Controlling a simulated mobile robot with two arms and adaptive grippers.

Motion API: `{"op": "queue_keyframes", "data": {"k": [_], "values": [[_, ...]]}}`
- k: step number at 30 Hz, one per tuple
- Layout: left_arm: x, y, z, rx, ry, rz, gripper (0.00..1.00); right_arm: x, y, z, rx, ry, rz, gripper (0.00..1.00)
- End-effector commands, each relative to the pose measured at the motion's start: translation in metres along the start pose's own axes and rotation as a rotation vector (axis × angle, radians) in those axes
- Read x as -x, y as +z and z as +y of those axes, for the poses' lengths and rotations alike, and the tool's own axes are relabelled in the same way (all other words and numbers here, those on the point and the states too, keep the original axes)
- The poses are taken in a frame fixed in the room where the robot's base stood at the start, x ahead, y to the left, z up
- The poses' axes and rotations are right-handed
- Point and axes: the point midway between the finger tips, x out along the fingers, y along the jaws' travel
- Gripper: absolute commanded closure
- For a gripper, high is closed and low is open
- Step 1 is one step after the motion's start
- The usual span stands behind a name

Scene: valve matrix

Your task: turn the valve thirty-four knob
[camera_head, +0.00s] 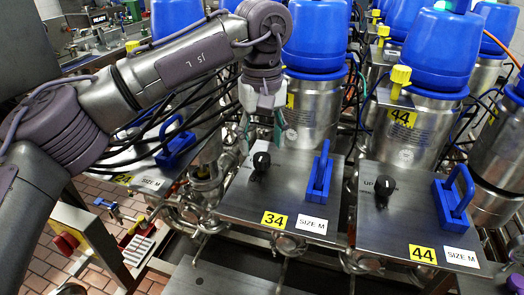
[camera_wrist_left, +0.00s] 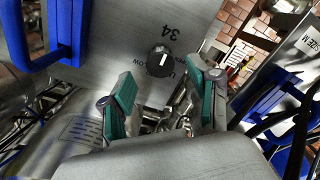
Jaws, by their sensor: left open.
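The valve thirty-four knob is a small black knob (camera_head: 261,162) on the flat metal plate (camera_head: 240,205) with the yellow 34 label (camera_head: 274,219). In the left wrist view the same black knob (camera_wrist_left: 159,61) has a white pointer mark, near the number 34. My left gripper (camera_head: 263,130) hangs from above, just behind the knob in the head view. In the left wrist view its two green-padded fingers (camera_wrist_left: 168,95) are spread apart with nothing between them. The knob shows beyond the fingertips, apart from them.
A blue handle (camera_head: 320,175) stands on the same plate, right of the knob. The neighbouring plate with the yellow 44 label (camera_head: 422,254) has its own black knob (camera_head: 384,187) and blue handle (camera_head: 454,199). Blue-topped metal valve bodies (camera_head: 317,40) and cables crowd behind.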

Motion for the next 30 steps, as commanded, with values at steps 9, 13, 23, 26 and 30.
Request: {"op": "queue_keyframes", "data": {"k": [9, 13, 23, 26, 30], "values": [[0.066, 0.000, 0.001, 0.001, 0.001, 0.002, 0.39, 0.000, 0.000, -0.001, -0.001, -0.001, 0.000, 0.60], [0.080, 0.000, 0.001, -0.001, 0.000, 0.000, 0.39, 0.000, 0.000, -0.002, -0.001, -0.002, 0.000, 0.60], [0.086, 0.000, 0.000, -0.001, 0.000, 0.000, 0.39, 0.000, 0.000, -0.002, -0.001, -0.002, 0.000, 0.60], [0.087, 0.000, 0.000, -0.001, 0.000, 0.000, 0.39, 0.001, 0.000, -0.002, -0.001, -0.002, 0.000, 0.60], [0.108, 0.000, 0.000, 0.000, 0.000, 0.000, 0.39, 0.021, -0.002, -0.001, -0.001, -0.002, 0.000, 0.60]]}}
